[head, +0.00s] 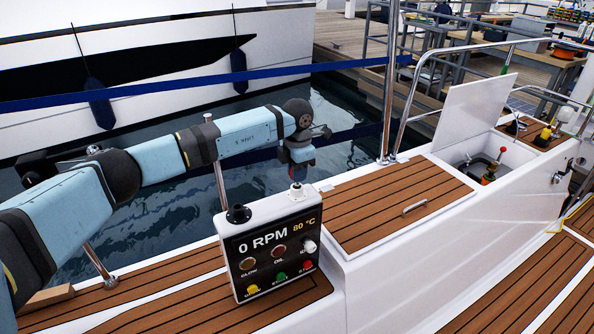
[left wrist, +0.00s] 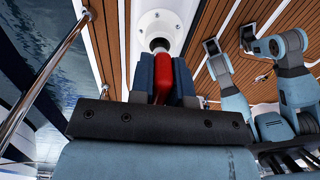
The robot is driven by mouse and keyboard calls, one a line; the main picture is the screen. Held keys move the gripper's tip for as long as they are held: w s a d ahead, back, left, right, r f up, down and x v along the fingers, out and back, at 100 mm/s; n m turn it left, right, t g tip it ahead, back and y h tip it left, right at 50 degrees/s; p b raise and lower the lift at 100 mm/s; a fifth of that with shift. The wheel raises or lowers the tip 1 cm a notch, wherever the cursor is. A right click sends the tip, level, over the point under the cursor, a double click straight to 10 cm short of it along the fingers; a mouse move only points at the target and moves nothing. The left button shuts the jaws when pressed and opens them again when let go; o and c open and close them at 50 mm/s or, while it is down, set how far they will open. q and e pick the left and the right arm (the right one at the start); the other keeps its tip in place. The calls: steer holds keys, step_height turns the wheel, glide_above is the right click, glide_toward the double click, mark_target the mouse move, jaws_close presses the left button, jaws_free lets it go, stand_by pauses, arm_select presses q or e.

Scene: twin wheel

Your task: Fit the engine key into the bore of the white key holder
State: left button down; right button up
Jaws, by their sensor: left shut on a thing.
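My left gripper (head: 297,172) points down over the top of the instrument box, at its back right corner. The white key holder (head: 297,189) stands there, directly under the fingers. In the left wrist view, my left gripper (left wrist: 162,85) is shut on the red engine key (left wrist: 163,77). The key's metal end is at the dark bore of the round white holder (left wrist: 153,18). I cannot tell how deep it sits, as the fingers and the red grip hide part of it. I cannot make out my right gripper in either view.
The instrument box (head: 272,268) carries a display, several coloured buttons and a black knob (head: 238,213). A teak hatch (head: 395,201) lies to its right, with an open locker (head: 484,165) beyond. A steel rail (head: 389,80) and water lie behind. Light-blue parts of mine show in the left wrist view.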

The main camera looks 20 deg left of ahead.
arm_select(q)
steer(key=shift+f+b, duration=0.4)
steer(key=shift+f, duration=0.4)
arm_select(e)
steer(key=shift+f, duration=0.4)
arm_select(q)
steer(key=c, duration=1)
jaws_free()
step_height(320, 180, up, 5)
steer(key=shift+f, duration=0.1)
step_height(320, 180, up, 9)
steer(key=shift+r+p, duration=0.1)
steer(key=shift+p, duration=0.3)
arm_select(e)
steer(key=shift+r, duration=0.55)
steer(key=shift+r, duration=0.1)
